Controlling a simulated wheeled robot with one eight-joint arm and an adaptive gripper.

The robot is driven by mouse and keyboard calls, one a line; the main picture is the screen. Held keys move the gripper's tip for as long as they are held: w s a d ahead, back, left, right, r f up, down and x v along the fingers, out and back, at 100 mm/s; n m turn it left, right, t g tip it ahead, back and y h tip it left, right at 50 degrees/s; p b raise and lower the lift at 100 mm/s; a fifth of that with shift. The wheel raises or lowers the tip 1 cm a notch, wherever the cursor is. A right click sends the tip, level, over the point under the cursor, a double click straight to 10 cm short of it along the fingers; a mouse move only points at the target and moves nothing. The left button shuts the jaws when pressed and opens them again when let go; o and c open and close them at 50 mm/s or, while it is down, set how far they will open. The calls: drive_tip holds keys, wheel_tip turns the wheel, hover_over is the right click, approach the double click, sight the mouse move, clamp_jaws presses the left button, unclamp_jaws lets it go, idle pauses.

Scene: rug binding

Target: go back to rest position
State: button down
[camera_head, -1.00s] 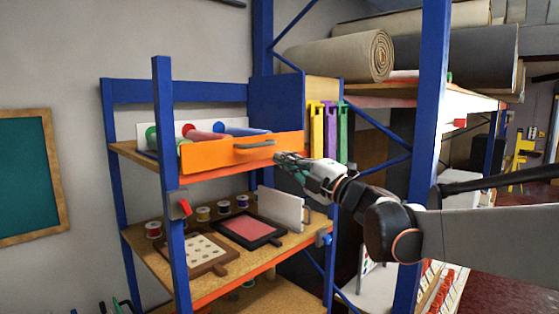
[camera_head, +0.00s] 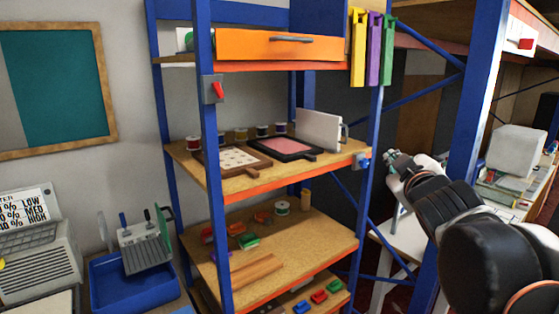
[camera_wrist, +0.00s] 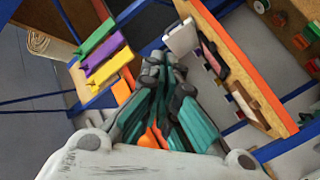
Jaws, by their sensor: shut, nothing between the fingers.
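My gripper (camera_head: 396,163) is to the right of the blue shelf unit, at about the height of its middle shelf, apart from it. In the wrist view my gripper (camera_wrist: 163,70) shows its teal fingers together with nothing between them. The orange drawer (camera_head: 280,46) with its grey handle is on the upper shelf. The middle shelf (camera_head: 300,171) holds a dotted board (camera_head: 237,158), a pink board with a black frame (camera_head: 286,147) and a white panel (camera_head: 319,129).
Yellow, purple and green holders (camera_head: 373,48) hang by the right side of the shelf unit. A blue post (camera_head: 478,100) stands close to my arm. A blue tray (camera_head: 130,285) is at lower left. A white box (camera_head: 517,150) sits on a table at right.

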drive_tip(key=s+a+f+m+g+b, duration=0.1)
drive_tip(key=s+f+m+g+b, duration=0.1)
drive_tip(key=s+f, duration=0.5)
drive_tip(key=s+a+f+m+g+y+b, duration=0.1)
drive_tip(key=s+f+g+b, duration=0.3)
drive_tip(key=f, duration=1.4)
drive_tip(key=s+a+f+m+g+y+b, duration=0.1)
drive_tip(key=s+a+f+m+g+b, duration=0.2)
drive_tip(key=s+f+b, duration=0.3)
drive_tip(key=s+f, duration=0.5)
drive_tip(key=f, duration=0.1)
drive_tip(key=shift+s+a+f+m+g+b, duration=0.2)
drive_tip(key=shift+s+m+g+b, duration=0.1)
drive_tip(key=shift+s+g, duration=0.1)
drive_tip(key=shift+d, duration=0.1)
